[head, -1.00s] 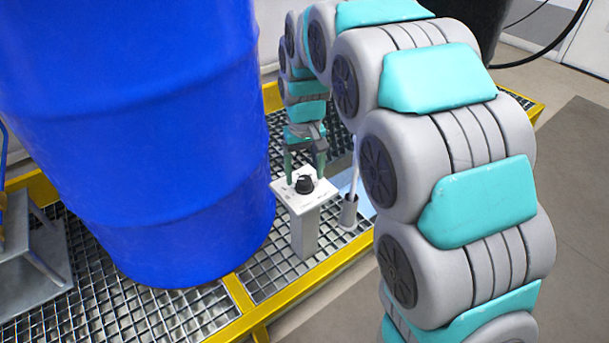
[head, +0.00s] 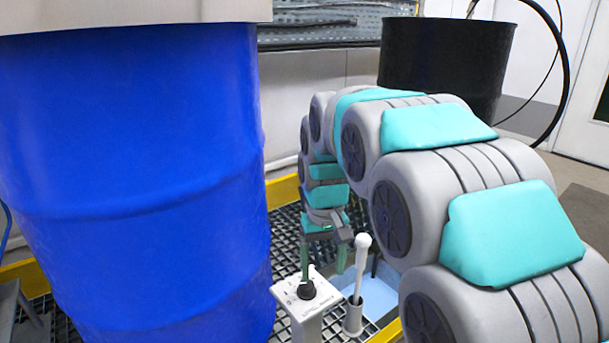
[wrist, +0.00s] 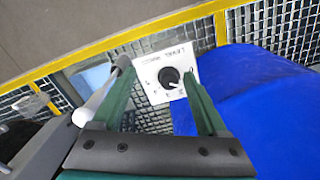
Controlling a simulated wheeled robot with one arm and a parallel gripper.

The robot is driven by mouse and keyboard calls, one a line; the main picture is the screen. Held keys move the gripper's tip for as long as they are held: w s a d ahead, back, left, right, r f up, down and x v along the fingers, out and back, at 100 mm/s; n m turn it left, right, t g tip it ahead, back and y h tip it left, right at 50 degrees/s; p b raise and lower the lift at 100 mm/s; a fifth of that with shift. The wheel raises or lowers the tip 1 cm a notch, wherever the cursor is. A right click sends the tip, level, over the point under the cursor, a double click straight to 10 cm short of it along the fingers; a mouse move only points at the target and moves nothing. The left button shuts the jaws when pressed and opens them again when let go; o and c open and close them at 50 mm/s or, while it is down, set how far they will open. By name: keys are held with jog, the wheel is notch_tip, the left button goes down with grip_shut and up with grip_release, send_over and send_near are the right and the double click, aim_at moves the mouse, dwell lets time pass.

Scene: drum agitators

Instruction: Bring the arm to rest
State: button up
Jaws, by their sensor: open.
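My gripper (head: 323,272) is open and empty, its two green fingers pointing down. In the head view it is just above and slightly right of the black knob (head: 306,291), apart from it as far as I can tell. The knob sits on the white label plate of a grey control post (head: 310,322). In the wrist view the knob (wrist: 169,75) and plate lie between and beyond the finger ends (wrist: 160,68). My arm arches from the right of the head view over to the post.
A large blue drum (head: 130,180) stands close left of the post. A white-topped lever (head: 361,270) stands just right of my gripper. A black drum (head: 445,65) is behind my arm. Yellow-edged metal grating (head: 285,190) lies below.

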jog(key=s+d+f, duration=0.1)
jog(key=s+d, duration=0.2)
jog(key=s, duration=0.7)
jog(key=s+d+f+m+g+p, duration=0.1)
jog(key=s+d, duration=0.3)
jog(key=s, duration=0.5)
jog(key=s+d+f+m, duration=0.1)
jog(key=s+d, duration=0.3)
jog(key=s, duration=0.6)
jog(key=shift+s+f+g, duration=0.3)
jog(key=shift+f, duration=0.05)
